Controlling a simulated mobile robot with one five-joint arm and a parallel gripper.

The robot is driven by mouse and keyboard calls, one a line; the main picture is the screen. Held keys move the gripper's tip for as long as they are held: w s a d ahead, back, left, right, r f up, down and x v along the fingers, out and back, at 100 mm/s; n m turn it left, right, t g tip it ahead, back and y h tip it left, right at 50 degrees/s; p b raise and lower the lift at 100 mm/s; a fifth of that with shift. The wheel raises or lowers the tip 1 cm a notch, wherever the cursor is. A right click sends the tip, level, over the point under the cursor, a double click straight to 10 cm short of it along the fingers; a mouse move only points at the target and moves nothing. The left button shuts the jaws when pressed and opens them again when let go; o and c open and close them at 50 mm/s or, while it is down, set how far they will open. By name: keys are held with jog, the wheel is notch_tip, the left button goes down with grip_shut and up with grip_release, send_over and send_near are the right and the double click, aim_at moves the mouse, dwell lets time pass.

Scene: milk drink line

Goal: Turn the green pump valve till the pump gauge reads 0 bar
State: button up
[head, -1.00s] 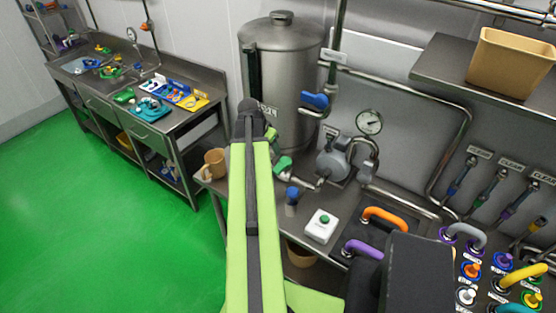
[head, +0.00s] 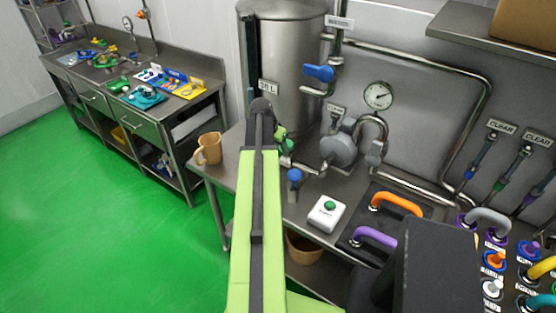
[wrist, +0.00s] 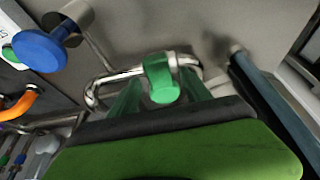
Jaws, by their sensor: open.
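The green pump valve (head: 287,146) shows in the head view between the tank and the grey pump (head: 338,150), partly hidden behind my arm. In the wrist view its green handle (wrist: 160,78) stands on a bent metal pipe, ahead of my gripper (wrist: 160,92). My gripper is open, with one green finger on each side of the handle; whether they touch it I cannot tell. The pump gauge (head: 378,96) is a round white dial on the wall above the pump. Its dark needle points to the right, but the figures are too small to read.
A blue lever (head: 318,73) sits on the pipe above, and a blue knob (head: 294,176) stands near the counter's front. A white box with a green button (head: 327,213) and an orange handle (head: 398,203) are to the right.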

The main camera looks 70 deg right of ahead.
jog(key=shift+b+x, duration=0.35)
jog(key=shift+x, duration=0.65)
jog(key=shift+r, duration=0.1)
jog(key=shift+c, duration=0.5)
grip_shut()
jog(key=shift+w, duration=0.1)
